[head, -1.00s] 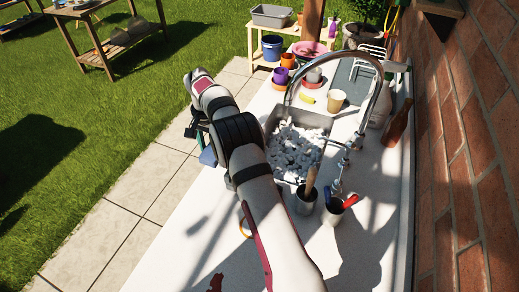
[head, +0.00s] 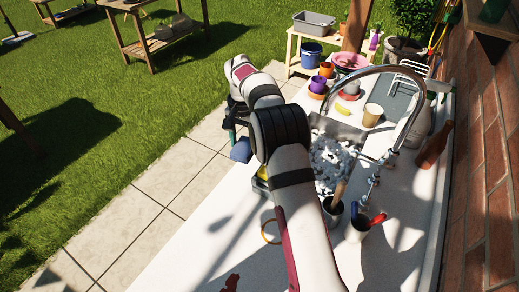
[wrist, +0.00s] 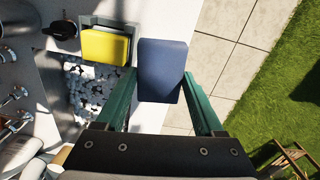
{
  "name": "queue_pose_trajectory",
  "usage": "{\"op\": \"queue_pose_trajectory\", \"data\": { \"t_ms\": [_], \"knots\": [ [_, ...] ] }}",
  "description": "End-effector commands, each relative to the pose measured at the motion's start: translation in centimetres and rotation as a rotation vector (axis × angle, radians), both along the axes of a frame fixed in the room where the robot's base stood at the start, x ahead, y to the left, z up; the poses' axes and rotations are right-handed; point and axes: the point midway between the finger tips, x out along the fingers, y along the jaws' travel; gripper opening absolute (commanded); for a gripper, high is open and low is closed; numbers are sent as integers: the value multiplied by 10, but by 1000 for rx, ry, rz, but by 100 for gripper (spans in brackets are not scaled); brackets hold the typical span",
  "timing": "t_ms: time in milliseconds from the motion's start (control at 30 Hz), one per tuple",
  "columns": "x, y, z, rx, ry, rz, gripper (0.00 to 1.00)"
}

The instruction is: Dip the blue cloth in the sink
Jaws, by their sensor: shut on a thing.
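My gripper (wrist: 159,78) has green fingers and is shut on the blue cloth (wrist: 161,70), a dark blue flat piece seen between the fingertips in the wrist view. It hangs above the paving beside the counter's edge. In the head view the blue cloth (head: 241,150) shows left of my arm, partly hidden. The sink (head: 338,128) is a grey basin to the right of my gripper, filled with white lumpy foam or pebbles. My arm hides part of its left side. In the wrist view the sink's contents (wrist: 88,98) lie left of the gripper.
A yellow block (wrist: 105,46) lies beside the sink. A curved tap (head: 385,70) arches over the basin.

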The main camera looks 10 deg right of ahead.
Motion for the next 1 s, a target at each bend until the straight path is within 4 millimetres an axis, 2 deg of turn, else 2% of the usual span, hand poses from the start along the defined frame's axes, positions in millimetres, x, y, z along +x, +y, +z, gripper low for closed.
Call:
{"op": "queue_pose_trajectory", "data": {
  "t_ms": [33, 100, 200, 400, 633, 767, 1000],
  "knots": [
    [-11, -1, 22, -1, -6, 51, 8],
    [-28, -2, 48, -1, -4, 130, 8],
    [-52, -3, 75, -2, -4, 227, 8],
    [-96, -5, 114, -1, -3, 389, 8],
    [-136, -11, 139, 0, -2, 593, 8],
    [-134, -21, 137, 0, 0, 730, 8],
    [-92, -46, 106, 2, 3, 932, 8]
  ]
}}
